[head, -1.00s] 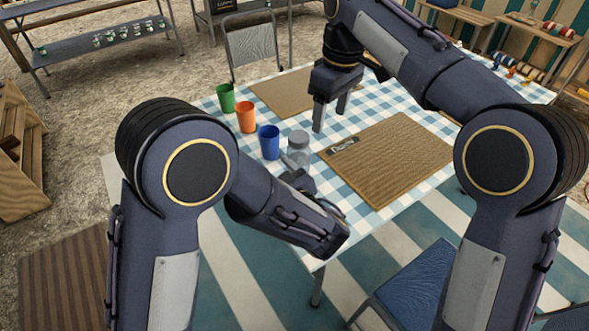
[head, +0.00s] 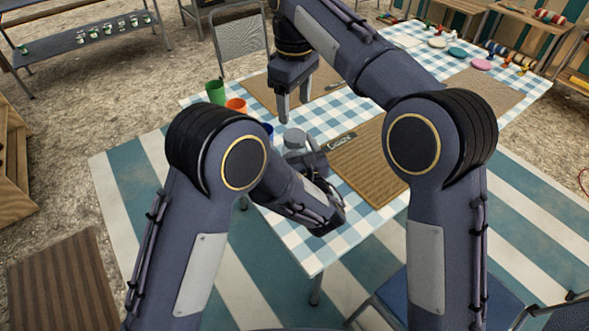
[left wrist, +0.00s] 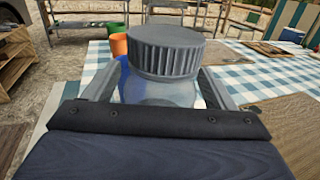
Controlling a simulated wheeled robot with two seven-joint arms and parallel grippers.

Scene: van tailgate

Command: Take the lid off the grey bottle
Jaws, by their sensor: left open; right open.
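The grey bottle stands upright on the checked tablecloth, with a clear body (left wrist: 160,90) and a ribbed grey lid (left wrist: 166,52) on top. In the head view its lid (head: 295,136) shows just above my left gripper (head: 302,150), whose arm hides much of the bottle. In the left wrist view the open fingers of my left gripper (left wrist: 160,86) lie on either side of the bottle's body, below the lid; I cannot tell whether they touch it. My right gripper (head: 295,100) is open and empty, pointing down above the table, just behind the bottle in the picture.
Green (head: 215,92), orange (head: 237,105) and blue (head: 268,130) cups stand left of the bottle, partly hidden by my left arm. Another mat (head: 258,95) lies behind.

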